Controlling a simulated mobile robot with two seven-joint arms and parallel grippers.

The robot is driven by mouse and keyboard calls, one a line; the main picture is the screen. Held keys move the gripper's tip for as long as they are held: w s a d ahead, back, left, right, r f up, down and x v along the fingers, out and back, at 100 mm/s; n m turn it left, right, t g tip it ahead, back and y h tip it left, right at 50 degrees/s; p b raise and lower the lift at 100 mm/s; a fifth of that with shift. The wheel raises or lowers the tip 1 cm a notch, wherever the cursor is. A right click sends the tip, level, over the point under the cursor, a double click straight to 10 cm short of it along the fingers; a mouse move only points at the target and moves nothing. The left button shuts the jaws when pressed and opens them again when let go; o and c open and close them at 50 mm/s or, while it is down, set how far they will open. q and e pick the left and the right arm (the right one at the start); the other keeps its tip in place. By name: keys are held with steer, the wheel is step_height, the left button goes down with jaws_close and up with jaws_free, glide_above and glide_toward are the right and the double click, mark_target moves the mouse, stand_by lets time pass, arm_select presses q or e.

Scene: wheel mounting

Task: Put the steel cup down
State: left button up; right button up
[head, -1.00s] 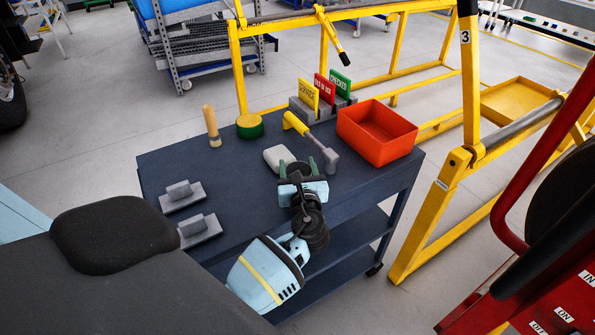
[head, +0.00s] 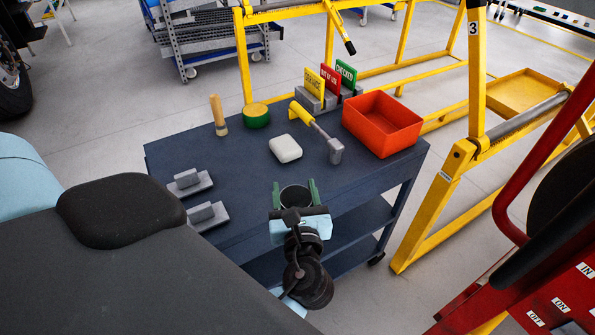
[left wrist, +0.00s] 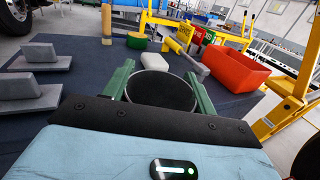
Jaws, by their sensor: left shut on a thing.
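The steel cup (head: 295,196) is between the green fingers of my left gripper (head: 295,186), which is shut on it near the front edge of the dark blue cart top (head: 235,195). In the left wrist view the cup (left wrist: 160,91) shows its round rim and dark inside, upright, with one finger of the gripper (left wrist: 160,75) on each side. Its lower part is hidden by my gripper, so I cannot tell whether it touches the cart top. My right gripper is not in view.
Behind the cup are a white block (head: 285,148), a yellow-handled hammer (head: 317,130), an orange bin (head: 382,123), a green-yellow tin (head: 255,115) and a wooden-handled brush (head: 218,115). Two grey blocks (head: 207,214) lie at left. The cart top between is bare.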

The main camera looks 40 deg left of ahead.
arm_select(q)
steer(key=shift+s+d, duration=0.2)
steer(key=shift+s, duration=0.15)
